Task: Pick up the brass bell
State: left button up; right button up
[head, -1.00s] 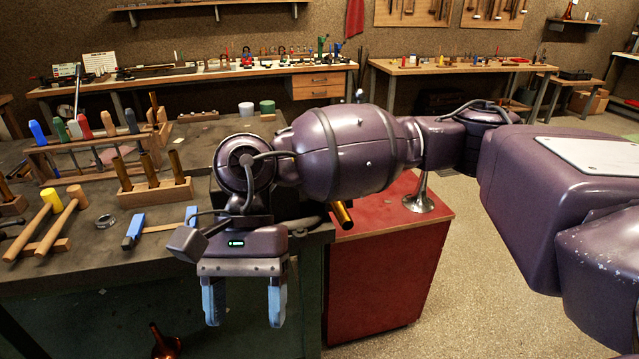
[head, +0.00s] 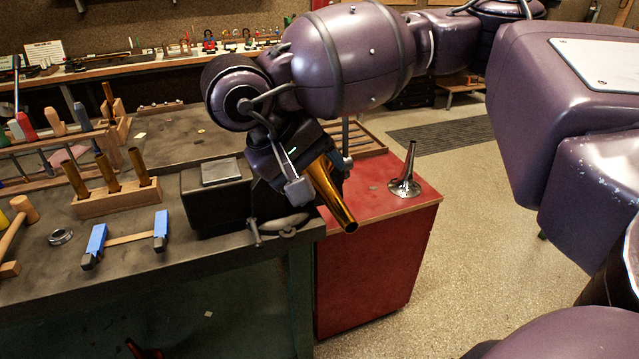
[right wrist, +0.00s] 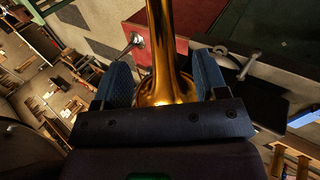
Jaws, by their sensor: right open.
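The brass bell (head: 329,193) is a shiny golden tube jutting out by the vise at the bench's right corner, over the red cabinet. Its far part is hidden behind my right gripper (head: 306,187). In the right wrist view the brass bell (right wrist: 164,50) runs between the two blue fingers of my right gripper (right wrist: 163,78) and flares toward the palm, which hides its wider end. The gripper is open, with one finger on each side in that view; I cannot tell whether either touches. My left gripper is not in view.
A dark vise (head: 210,190) stands at the bench corner. A silver flared piece (head: 405,175) stands on the red cabinet (head: 375,265). A wooden block (head: 117,198) with brass tubes and a blue-jawed clamp (head: 125,238) lie left. Floor at right is open.

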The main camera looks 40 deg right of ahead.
aim_at(327, 192)
jog(key=shift+s+d+f, duration=0.1)
jog(key=shift+d+f, duration=0.1)
jog(key=shift+f, duration=0.25)
jog(key=shift+d+f, duration=0.2)
jog(key=shift+f, duration=0.15)
jog(key=b+x, duration=0.1)
jog(key=x, duration=0.2)
jog(key=shift+s+f, duration=0.1)
jog(key=shift+f, duration=0.1)
jog(key=shift+d+f, duration=0.25)
jog(key=shift+f, duration=0.1)
jog(key=c, duration=1.1)
jog(key=shift+r, duration=0.1)
